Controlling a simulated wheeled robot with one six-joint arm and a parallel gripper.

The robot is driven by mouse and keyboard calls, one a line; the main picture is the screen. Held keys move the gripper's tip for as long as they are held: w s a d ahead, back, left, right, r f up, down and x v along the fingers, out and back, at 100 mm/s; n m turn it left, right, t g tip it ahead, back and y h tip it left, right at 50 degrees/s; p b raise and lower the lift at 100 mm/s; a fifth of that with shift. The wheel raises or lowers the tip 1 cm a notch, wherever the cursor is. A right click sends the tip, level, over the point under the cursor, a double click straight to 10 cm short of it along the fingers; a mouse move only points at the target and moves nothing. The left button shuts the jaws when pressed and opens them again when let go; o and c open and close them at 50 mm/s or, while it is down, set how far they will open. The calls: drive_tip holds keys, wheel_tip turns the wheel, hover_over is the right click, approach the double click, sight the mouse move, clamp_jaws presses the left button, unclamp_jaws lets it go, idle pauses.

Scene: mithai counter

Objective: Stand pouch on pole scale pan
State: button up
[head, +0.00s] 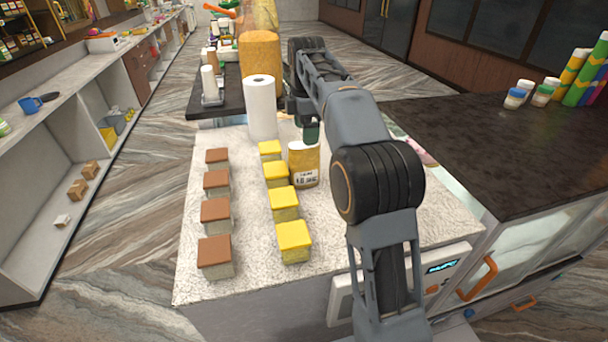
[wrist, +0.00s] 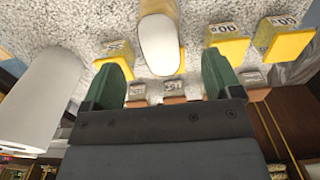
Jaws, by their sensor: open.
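The pouch (head: 304,168) stands upright on the pale counter, yellow with a white label, to the right of the yellow-topped boxes. My gripper (head: 311,131) is at the pouch's top, partly hidden by my arm in the head view. In the wrist view, my gripper (wrist: 168,63) is open, with a green finger on each side. A pale rounded face with a yellow side, which looks like the pouch (wrist: 160,45), shows between the fingers, with gaps on both sides. I cannot make out the pole scale pan in either view.
Yellow-topped boxes (head: 284,202) and brown-topped boxes (head: 215,214) stand in two rows left of the pouch. A white paper roll (head: 260,107) stands just behind. A dark counter (head: 480,140) lies to the right. A white panel with a lit display (head: 443,266) is at the front right.

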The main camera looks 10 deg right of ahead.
sight(304, 156)
drive_tip(key=shift+a+f+p, duration=0.15)
drive_tip(key=shift+f+p, duration=0.1)
drive_tip(key=shift+f, duration=1.85)
drive_tip(key=shift+a+f+p, duration=0.1)
drive_tip(key=shift+f+p, duration=0.15)
drive_tip(key=shift+f, duration=1.85)
drive_tip(key=shift+f, duration=0.2)
drive_tip(key=c, duration=1.3)
